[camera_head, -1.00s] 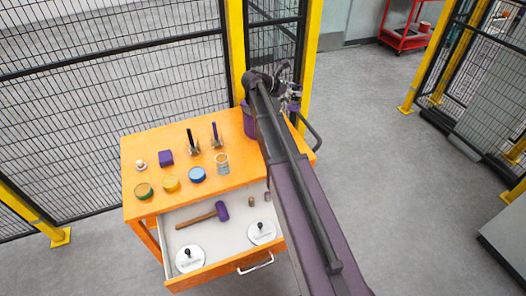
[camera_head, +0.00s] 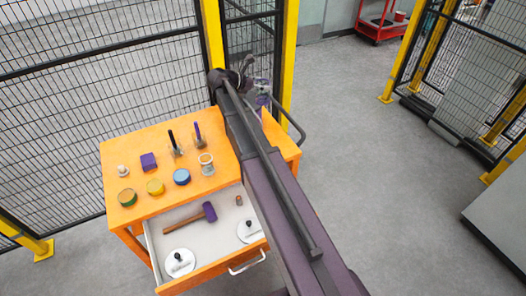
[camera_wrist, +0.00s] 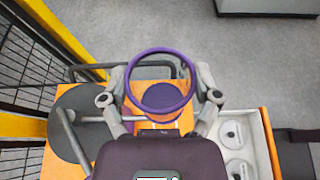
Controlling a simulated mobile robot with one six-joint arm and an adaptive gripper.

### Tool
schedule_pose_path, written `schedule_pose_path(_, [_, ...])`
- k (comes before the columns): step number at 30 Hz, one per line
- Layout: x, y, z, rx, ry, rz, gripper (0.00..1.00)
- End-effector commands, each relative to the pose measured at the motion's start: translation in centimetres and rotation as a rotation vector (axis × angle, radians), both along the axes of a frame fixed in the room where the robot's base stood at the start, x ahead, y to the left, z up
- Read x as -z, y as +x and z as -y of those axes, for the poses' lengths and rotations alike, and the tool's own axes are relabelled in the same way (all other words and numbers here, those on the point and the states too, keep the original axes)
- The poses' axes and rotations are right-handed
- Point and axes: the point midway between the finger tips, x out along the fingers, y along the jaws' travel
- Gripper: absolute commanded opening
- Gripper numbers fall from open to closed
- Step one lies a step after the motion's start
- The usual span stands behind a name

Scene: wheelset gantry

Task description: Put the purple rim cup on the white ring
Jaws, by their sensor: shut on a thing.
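My gripper (camera_wrist: 160,88) is shut on the purple rim cup (camera_wrist: 131,76), with a finger on each side of its round rim. I look into the cup from above in the wrist view. In the head view the cup (camera_head: 263,99) shows beside the end of my arm, over the back right of the orange cart, partly hidden. A clear cup-like piece with a pale rim (camera_head: 206,158) stands on the cart top, left of my arm. I cannot tell whether this is the white ring, and no other white ring is clear.
The orange cart top (camera_head: 135,160) holds a purple block (camera_head: 148,161), several round tins and two upright tools. Its open drawer (camera_head: 160,218) holds a mallet (camera_head: 190,218) and white discs. Mesh fence stands behind. A cart handle (camera_head: 292,128) is right of my arm.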

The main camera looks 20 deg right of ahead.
Motion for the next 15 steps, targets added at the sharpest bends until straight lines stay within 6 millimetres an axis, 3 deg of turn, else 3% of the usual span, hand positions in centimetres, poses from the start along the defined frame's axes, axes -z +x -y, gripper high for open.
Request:
schedule_pose_path(8, [3.1, -1.8, 0.1, 0.001, 0.000, 0.000, 0.33])
schedule_pose_path(15, [7.1, -4.3, 0.2, 0.001, -0.001, 0.000, 0.33])
